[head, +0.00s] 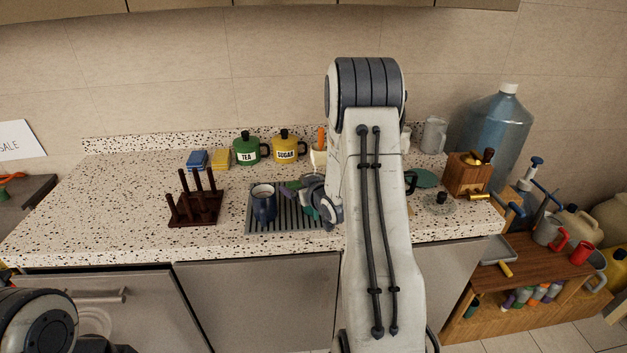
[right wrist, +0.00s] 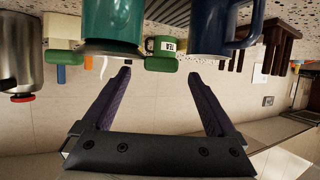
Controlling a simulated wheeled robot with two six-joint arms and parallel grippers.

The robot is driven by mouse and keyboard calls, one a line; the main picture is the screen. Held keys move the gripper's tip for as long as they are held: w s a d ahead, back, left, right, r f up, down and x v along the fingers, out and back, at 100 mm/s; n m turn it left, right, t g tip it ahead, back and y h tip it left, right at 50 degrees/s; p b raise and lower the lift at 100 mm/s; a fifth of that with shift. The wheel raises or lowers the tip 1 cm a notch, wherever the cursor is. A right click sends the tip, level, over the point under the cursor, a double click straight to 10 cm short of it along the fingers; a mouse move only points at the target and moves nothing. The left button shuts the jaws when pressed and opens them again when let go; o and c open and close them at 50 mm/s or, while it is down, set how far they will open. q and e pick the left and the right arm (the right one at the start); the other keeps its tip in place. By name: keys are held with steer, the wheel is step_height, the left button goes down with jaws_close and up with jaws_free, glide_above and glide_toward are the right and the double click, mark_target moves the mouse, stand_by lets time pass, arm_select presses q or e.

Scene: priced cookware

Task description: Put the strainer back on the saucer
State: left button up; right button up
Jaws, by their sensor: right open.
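I cannot make out a strainer for sure in either view. A flat green disc (head: 426,178), possibly the saucer, lies on the counter right of my right arm, partly hidden by it. My right gripper (head: 288,190) is open over the drain rack, with nothing seen between its fingers. In the right wrist view, which is upside down, its purple fingers (right wrist: 160,75) are apart, near a teal vessel (right wrist: 112,25). A dark blue mug (head: 264,203) stands on the rack, left of the gripper. My left gripper is out of view; only part of that arm shows.
The grey ribbed rack (head: 254,226) holds the mug. A dark peg stand (head: 194,208) is to its left; the green tea pot (head: 246,150) and yellow sugar pot (head: 286,149) are behind. A small glass piece with a black knob (head: 440,199) is at right.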

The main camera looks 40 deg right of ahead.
steer(key=shift+w+d+f, duration=0.1)
steer(key=shift+w+f, duration=0.15)
steer(key=shift+w, duration=0.4)
jaws_close()
steer(key=shift+r, duration=0.15)
